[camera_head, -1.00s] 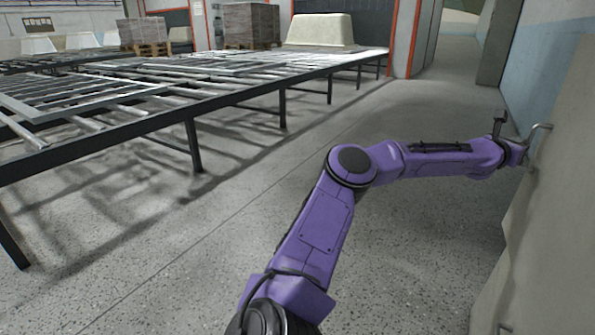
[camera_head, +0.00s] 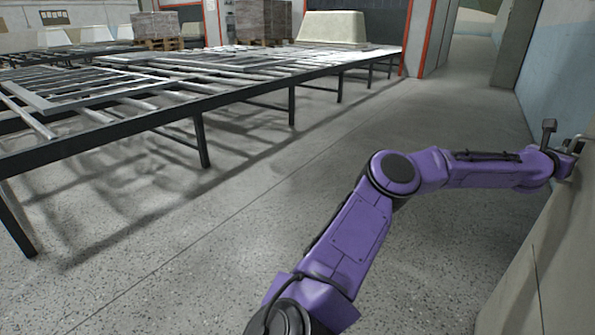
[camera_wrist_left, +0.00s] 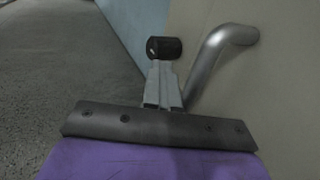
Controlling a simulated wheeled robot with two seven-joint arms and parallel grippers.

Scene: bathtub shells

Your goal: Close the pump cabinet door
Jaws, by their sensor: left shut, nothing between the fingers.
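The pump cabinet door (camera_head: 552,265) is a beige-grey panel at the right edge of the head view. It also fills the right side of the left wrist view (camera_wrist_left: 285,105). Its bent metal handle (camera_wrist_left: 212,62) stands out from the panel, and the handle's end shows in the head view (camera_head: 578,143). My left gripper (camera_head: 572,150) is at the handle. In the left wrist view its fingers (camera_wrist_left: 163,75) are together and empty, just left of the handle's bar. I cannot tell whether they touch the handle or panel. My right gripper is not in view.
A long metal roller table (camera_head: 205,105) runs along the left and back. The speckled floor between table and door is clear. A blue-grey wall (camera_head: 537,75) runs behind the door.

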